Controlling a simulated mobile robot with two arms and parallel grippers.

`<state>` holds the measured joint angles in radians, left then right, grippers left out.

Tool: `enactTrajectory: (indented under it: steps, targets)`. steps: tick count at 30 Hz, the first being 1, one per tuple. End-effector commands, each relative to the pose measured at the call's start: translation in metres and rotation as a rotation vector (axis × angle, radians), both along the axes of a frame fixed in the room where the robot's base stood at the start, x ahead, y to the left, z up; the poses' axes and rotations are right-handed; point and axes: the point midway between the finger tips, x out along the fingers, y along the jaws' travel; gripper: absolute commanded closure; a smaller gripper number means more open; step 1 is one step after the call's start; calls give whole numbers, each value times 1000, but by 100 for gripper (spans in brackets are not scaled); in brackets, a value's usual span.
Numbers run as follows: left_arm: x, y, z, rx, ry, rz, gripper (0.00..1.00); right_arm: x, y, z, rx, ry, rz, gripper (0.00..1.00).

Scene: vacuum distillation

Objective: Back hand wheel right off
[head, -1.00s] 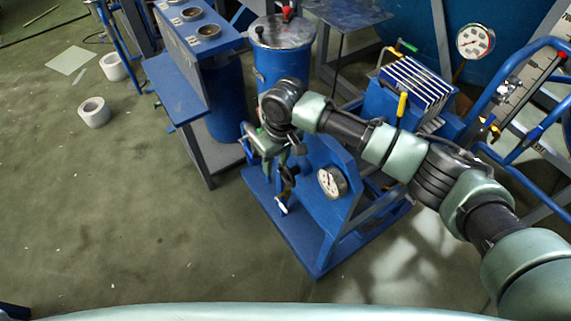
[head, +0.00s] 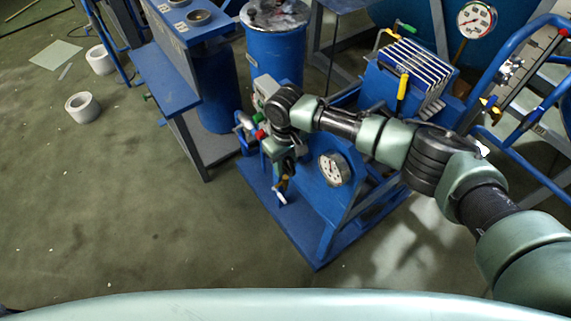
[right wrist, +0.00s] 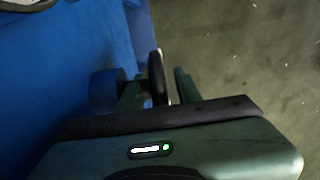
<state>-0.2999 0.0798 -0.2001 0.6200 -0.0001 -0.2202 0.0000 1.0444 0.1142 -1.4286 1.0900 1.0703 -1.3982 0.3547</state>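In the right wrist view, a dark, thin, round hand wheel (right wrist: 157,70) is seen nearly edge-on beside a blue cylindrical part (right wrist: 103,92). My right gripper (right wrist: 155,84) has one green finger on each side of the wheel, with narrow gaps showing. It looks open around the wheel rather than clamped; contact at the far side cannot be seen. In the head view, my right arm reaches in from the right to the left side of the blue stand (head: 310,235). My wrist hides most of the wheel area there. My left gripper is not in view.
A pressure gauge (head: 334,169) sits on the stand, close to my right forearm. A blue tank (head: 274,60) stands behind, and a blue bench (head: 172,85) stands to the left.

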Motion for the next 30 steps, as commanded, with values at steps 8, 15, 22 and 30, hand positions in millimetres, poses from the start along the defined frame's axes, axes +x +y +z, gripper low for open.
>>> enactTrajectory:
  steps: [8, 15, 22, 30]
  targets:
    - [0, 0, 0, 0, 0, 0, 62, 0, 0, -6, 0, 0, 1, 65]
    - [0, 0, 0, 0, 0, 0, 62, 0, 0, -6, 0, 0, 1, 100]
    - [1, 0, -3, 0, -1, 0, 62, 1, 1, -7, -15, 17, 0, 100]
    - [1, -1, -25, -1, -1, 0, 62, 1, 0, -10, -110, 143, -3, 100]
